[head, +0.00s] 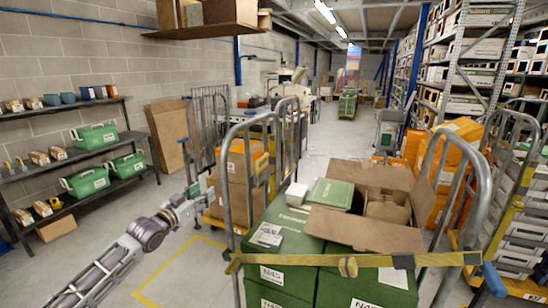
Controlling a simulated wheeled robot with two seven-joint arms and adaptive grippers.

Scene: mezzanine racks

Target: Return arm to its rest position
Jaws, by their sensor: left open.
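My left arm (147,235) comes in from the lower left and reaches out over the bare floor. My left gripper (197,188) is at its far end, small in the view, with its jaws open and nothing seen between them. It is left of the roll cage with green crates; whether it touches the cart behind it, I cannot tell. My right gripper is not in view.
A roll cage (230,150) with green crates (285,240), an open cardboard box (365,230) and a yellow strap (300,260) stands close in front. Shelves (75,158) with green bins (95,137) line the left wall. Floor between is clear.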

